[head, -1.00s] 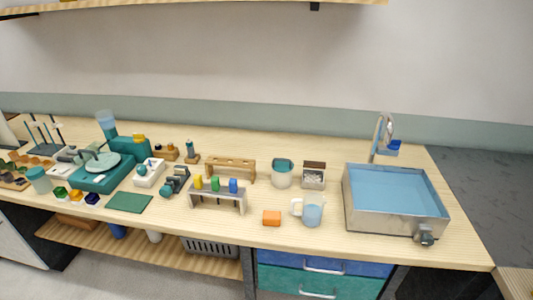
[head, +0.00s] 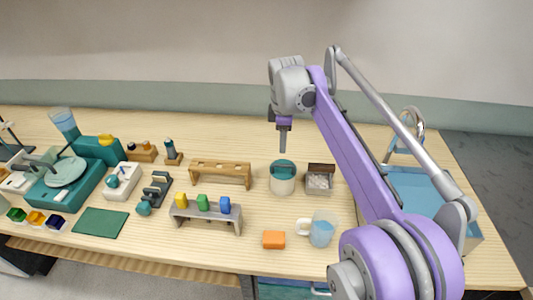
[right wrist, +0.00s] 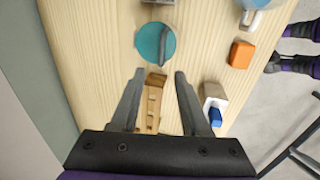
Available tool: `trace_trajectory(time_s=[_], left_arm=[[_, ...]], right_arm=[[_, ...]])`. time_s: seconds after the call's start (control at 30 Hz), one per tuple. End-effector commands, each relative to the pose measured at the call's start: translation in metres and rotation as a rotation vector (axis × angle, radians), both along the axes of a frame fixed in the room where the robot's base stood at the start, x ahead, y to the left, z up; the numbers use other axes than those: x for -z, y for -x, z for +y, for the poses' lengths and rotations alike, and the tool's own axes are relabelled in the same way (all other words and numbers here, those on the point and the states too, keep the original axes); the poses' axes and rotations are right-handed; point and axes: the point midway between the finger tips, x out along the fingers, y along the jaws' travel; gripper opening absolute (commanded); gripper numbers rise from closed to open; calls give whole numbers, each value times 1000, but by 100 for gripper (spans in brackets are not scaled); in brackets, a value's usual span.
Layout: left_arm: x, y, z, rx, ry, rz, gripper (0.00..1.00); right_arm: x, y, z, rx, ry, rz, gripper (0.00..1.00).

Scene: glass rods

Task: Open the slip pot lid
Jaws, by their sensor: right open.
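The slip pot (head: 283,185) is a whitish round pot on the bench, with a teal lid (head: 284,166) on top. In the right wrist view the lid (right wrist: 153,43) is a teal disc with a darker bar-like handle at its right side; it appears to sit on the pot. My right gripper (head: 283,151) points down just above and behind the lid, apart from it. In the right wrist view my right gripper (right wrist: 160,76) is open and empty, with the lid just beyond its fingertips. My left gripper is not in view.
A box of pale pieces (head: 319,183) stands close to the pot's right. A wooden rack (head: 221,172) is to its left. My right arm partly hides the sink (head: 420,185).

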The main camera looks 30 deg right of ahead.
Motion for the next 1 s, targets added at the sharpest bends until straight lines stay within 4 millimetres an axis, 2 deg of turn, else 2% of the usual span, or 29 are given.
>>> trace_trajectory(time_s=[0.5, 0.7, 1.0], left_arm=[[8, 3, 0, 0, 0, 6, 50], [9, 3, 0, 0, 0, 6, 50], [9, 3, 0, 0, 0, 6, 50]], right_arm=[[86, -14, -9, 2, 0, 0, 46], [100, -16, -10, 2, -1, -1, 46], [102, -17, -10, 2, -1, -1, 44]])
